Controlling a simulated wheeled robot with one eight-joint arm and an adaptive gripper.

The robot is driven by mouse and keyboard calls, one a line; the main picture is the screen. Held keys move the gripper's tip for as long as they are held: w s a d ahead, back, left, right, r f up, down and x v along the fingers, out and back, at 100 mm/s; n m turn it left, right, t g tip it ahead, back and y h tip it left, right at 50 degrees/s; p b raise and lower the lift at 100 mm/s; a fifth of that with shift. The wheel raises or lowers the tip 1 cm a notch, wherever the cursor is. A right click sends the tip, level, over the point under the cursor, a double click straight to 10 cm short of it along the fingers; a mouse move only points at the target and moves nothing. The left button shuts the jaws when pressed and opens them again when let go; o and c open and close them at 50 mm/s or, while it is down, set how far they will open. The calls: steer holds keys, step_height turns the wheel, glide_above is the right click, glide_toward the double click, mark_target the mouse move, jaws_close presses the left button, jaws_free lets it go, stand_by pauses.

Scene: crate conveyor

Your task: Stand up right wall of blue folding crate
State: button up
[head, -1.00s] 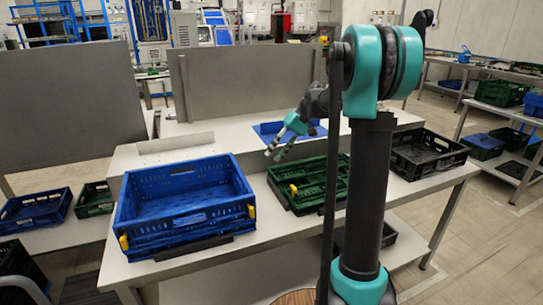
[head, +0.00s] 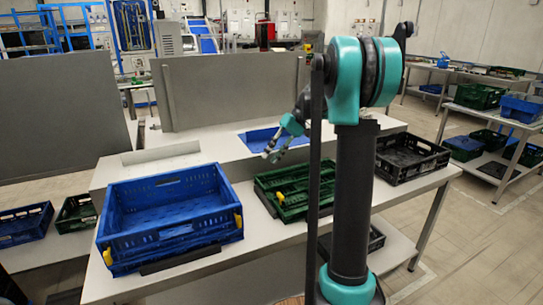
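The blue folding crate (head: 172,240) stands on the light table (head: 205,276) at the left of the head view. Its back wall (head: 165,187) and left wall (head: 111,212) are upright. Its right wall (head: 229,197) also looks raised, seen at a steep angle. Yellow latches show at the front corners, one at the left (head: 107,257) and one at the right (head: 238,220). My gripper (head: 272,155) is up and to the right of the crate, apart from it, with its fingers spread and nothing between them.
A green folded crate (head: 290,205) lies right of the blue crate, partly behind my arm. A black crate (head: 412,157) stands at the table's right end. A blue item (head: 262,137) lies in a recess behind my gripper. Grey panels (head: 232,95) rise at the back.

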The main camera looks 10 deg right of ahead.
steer(key=shift+r, duration=0.1)
steer(key=v, duration=1.1)
steer(key=shift+d+r, duration=0.25)
steer(key=shift+d, duration=0.05)
steer(key=s+a+f+m+t+h, duration=0.2)
steer(key=s+f+t+h, duration=0.4)
steer(key=s+f, duration=2.2)
steer(key=shift+s+m+h, duration=0.6)
steer(key=shift+h, duration=0.1)
steer(key=shift+a, duration=0.2)
